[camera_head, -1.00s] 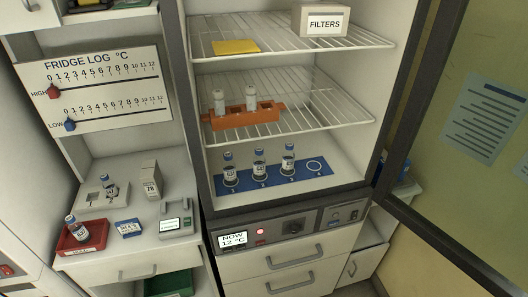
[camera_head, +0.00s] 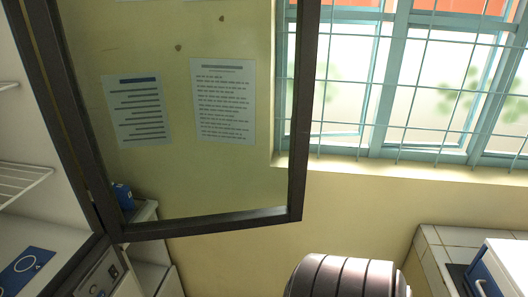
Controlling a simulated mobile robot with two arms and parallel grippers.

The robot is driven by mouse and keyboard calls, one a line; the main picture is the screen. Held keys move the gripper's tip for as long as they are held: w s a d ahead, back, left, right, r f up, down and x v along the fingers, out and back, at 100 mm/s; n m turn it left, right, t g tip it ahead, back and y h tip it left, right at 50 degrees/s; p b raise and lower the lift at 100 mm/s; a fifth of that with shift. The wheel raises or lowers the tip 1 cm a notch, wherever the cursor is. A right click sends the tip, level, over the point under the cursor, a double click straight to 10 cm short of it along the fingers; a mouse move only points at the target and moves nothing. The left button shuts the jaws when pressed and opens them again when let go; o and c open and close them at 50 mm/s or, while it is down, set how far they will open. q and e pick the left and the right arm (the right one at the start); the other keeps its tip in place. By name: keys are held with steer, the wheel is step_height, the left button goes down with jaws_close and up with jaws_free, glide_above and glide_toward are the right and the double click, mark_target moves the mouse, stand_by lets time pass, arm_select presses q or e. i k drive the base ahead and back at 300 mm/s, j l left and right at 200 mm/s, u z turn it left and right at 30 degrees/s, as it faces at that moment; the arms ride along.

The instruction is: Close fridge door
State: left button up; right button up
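The fridge door (camera_head: 215,222) stands wide open in the head view. It has a dark frame around a clear pane, and the wall with two printed sheets shows through it. Its hinge side is at the left, against the fridge's dark front frame (camera_head: 62,262). Its free edge is at the right, in front of the wall and window. Only a strip of the fridge interior shows at far left, with a wire shelf (camera_head: 22,180) and part of a blue mat (camera_head: 30,262). Neither of my grippers is in view.
A barred window (camera_head: 400,80) is behind the door's free edge. A dark ribbed rounded shape (camera_head: 345,278) rises at the bottom; I cannot tell what it is. A tiled counter (camera_head: 432,262) with a white and blue box (camera_head: 505,268) stands at lower right.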

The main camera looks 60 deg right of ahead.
mark_target(136, 101)
steer(key=z, duration=1.6)
steer(key=i, duration=0.05)
